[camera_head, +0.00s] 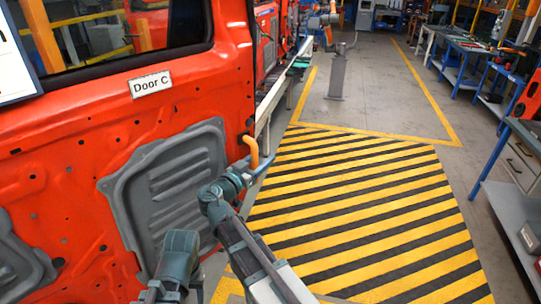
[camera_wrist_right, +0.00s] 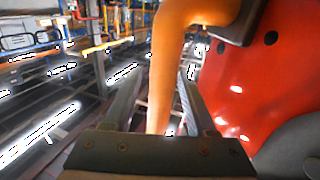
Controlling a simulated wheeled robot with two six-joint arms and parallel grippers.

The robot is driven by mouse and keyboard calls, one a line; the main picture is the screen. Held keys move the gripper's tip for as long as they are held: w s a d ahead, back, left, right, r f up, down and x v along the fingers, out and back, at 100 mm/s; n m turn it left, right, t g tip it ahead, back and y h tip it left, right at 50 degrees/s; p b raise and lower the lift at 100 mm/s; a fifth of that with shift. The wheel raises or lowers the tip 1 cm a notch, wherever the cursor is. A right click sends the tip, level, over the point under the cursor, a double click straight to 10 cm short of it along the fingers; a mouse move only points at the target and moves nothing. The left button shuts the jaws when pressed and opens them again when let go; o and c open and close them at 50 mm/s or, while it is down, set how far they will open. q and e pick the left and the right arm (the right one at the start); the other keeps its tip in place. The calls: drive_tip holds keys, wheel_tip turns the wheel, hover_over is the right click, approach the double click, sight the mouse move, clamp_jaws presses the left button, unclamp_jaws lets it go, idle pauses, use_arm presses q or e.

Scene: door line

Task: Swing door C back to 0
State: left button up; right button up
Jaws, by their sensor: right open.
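Door C (camera_head: 185,120) is an orange-red car door panel with a white "Door C" label and grey inner covers. It fills the left of the head view, and its red surface also shows at the right of the wrist view (camera_wrist_right: 238,90). A bent orange handle (camera_head: 251,148) sticks out at its right edge. My right gripper (camera_head: 258,166) is at this handle. In the right wrist view the handle (camera_wrist_right: 172,60) runs down between the two open fingers (camera_wrist_right: 158,90); contact cannot be told.
A yellow-and-black striped floor area (camera_head: 360,215) lies clear right of the door. A grey post (camera_head: 337,75) stands beyond it. Workbenches (camera_head: 520,140) line the right side. More red doors (camera_head: 270,40) stand behind door C along a rail.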

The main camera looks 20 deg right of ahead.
drive_tip(key=shift+a, duration=0.1)
drive_tip(key=shift+c, duration=0.4)
clamp_jaws()
idle(1.0)
